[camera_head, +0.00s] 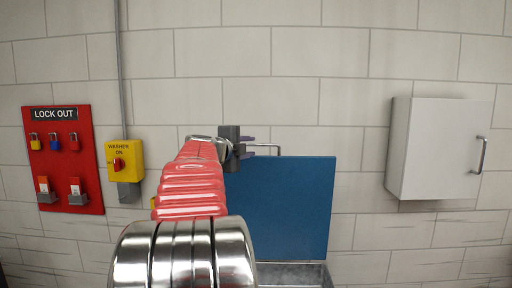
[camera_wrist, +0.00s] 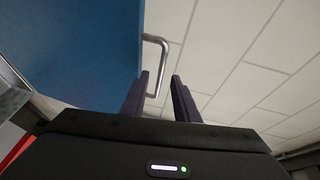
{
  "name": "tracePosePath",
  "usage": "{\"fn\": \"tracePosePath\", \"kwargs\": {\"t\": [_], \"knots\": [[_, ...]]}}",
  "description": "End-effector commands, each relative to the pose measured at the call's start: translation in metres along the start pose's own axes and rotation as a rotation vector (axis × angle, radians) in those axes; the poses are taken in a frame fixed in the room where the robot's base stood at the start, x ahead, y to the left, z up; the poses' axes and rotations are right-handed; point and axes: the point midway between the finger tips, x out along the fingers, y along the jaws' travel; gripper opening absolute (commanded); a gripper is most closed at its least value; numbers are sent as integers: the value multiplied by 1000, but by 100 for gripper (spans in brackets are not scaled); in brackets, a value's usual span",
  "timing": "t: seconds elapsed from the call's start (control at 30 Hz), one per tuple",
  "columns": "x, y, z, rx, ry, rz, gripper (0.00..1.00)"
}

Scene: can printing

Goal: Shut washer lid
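The blue washer lid (camera_head: 290,210) stands raised in front of the wall, above the grey metal washer body (camera_head: 292,272). It also shows at the upper left in the wrist view (camera_wrist: 80,45). A metal bar handle (camera_head: 266,147) sits at the lid's top edge. In the wrist view the handle (camera_wrist: 163,62) lies ahead of my gripper (camera_wrist: 160,92), with its lower end appearing between the two fingers. My gripper (camera_head: 248,147) is open, its fingers apart, beside the handle's left end in the head view. Whether a finger touches the handle I cannot tell. My arm hides the washer's left part.
A yellow washer switch box (camera_head: 125,160) with a red knob is on the wall to the left. A red lock-out board (camera_head: 85,150) with padlocks hangs further left. A white wall cabinet (camera_head: 432,150) is at the right. The wall between lid and cabinet is clear.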

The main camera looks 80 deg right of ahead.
Motion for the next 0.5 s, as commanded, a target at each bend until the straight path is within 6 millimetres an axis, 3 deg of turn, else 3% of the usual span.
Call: {"fn": "tracePosePath", "kwargs": {"t": [0.3, 0.5], "knots": [[42, 1, 0, 0, 1, 1, 28], [58, 0, 0, -1, 1, 0, 28]]}}
